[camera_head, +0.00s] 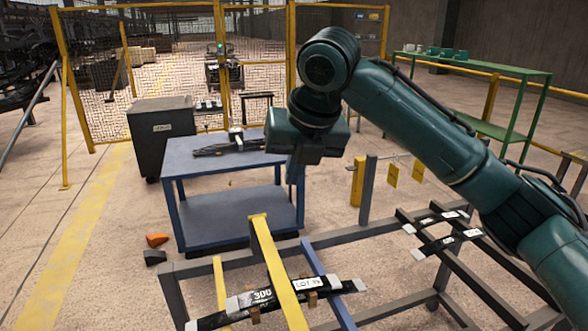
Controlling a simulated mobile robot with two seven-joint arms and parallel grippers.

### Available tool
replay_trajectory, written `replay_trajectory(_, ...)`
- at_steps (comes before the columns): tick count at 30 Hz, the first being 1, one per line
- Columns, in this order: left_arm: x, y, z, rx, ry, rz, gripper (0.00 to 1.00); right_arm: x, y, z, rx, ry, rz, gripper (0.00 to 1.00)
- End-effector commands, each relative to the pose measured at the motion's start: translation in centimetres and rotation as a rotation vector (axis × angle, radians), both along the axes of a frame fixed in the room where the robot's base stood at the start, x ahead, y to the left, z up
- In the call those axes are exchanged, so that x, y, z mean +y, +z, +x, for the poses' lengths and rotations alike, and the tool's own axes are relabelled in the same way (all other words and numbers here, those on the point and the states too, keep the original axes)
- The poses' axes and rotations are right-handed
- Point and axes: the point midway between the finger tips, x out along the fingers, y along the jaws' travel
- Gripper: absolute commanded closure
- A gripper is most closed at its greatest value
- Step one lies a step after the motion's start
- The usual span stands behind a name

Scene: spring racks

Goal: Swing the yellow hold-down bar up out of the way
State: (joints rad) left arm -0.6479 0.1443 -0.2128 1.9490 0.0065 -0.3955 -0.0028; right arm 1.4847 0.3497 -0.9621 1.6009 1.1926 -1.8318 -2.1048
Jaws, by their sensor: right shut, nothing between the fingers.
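The yellow hold-down bar (272,258) is in the lower middle of the head view. It runs from a far end near the blue cart toward the bottom edge, crossing in front of the black leaf springs (262,297) on the grey rack (192,270). Its near end is cut off by the frame; I cannot tell whether it touches the springs. My right gripper (293,180) is shut and empty, pointing down above and to the right of the bar's far end, apart from it in the picture. My left gripper is not in view.
A blue cart (235,209) with dark strips on top stands behind the rack. More springs (446,241) lie on the rack's right part. Yellow tags (393,174) hang near upright posts. A green shelf (490,66) stands back right. Floor at left is mostly clear.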

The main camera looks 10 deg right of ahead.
Motion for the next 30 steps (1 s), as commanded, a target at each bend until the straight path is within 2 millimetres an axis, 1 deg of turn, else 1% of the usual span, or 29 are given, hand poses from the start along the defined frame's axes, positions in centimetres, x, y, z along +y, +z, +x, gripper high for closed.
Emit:
replay_trajectory(26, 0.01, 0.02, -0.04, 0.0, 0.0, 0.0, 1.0, 0.01, 0.0, 0.0, 0.0, 0.0, 0.0, 1.0)
replay_trajectory(27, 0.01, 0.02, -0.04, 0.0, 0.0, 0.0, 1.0, 0.01, 0.0, 0.0, 0.0, 0.0, 0.0, 0.99)
replay_trajectory(30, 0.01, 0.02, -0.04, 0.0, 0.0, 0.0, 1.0, 0.01, 0.0, 0.0, 0.0, 0.0, 0.0, 0.91)
